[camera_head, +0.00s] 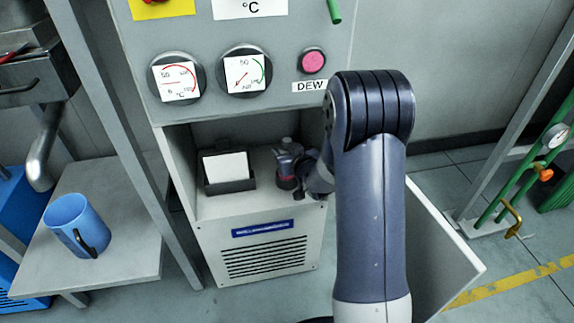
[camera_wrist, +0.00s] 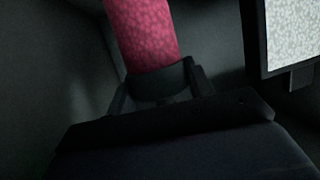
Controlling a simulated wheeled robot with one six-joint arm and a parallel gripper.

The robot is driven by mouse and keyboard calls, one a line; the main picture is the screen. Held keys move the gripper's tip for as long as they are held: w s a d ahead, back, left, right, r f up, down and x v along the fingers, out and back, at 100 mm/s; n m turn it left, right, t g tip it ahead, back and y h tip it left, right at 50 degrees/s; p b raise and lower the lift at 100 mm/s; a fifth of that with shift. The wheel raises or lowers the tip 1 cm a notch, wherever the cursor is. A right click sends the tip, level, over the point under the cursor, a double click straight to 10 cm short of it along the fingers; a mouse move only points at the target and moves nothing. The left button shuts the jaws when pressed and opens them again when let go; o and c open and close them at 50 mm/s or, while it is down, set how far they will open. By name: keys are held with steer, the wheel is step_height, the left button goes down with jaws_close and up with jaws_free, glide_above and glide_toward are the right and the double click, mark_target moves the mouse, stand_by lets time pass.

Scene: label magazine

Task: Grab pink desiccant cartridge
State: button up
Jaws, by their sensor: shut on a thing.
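The pink desiccant cartridge (camera_wrist: 141,36) stands upright in the wrist view, its mottled pink body running out of the top of the picture. My gripper (camera_wrist: 160,86) is shut on its lower part, with dark fingers on both sides. In the head view my gripper (camera_head: 291,166) reaches into the open recess of the grey cabinet and hides most of the cartridge. A thin pink strip of it (camera_head: 287,179) shows there. The cartridge's underside is hidden, so I cannot tell whether it touches the recess floor.
A dark holder with white cards (camera_head: 227,182) stands left of my gripper in the recess. The cabinet panel above carries two gauges (camera_head: 176,79) and a pink button (camera_head: 313,60). An open door (camera_head: 440,255) is at right. A blue mug (camera_head: 77,222) stands on the left bench.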

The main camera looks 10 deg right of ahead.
steer(key=c, duration=0.3)
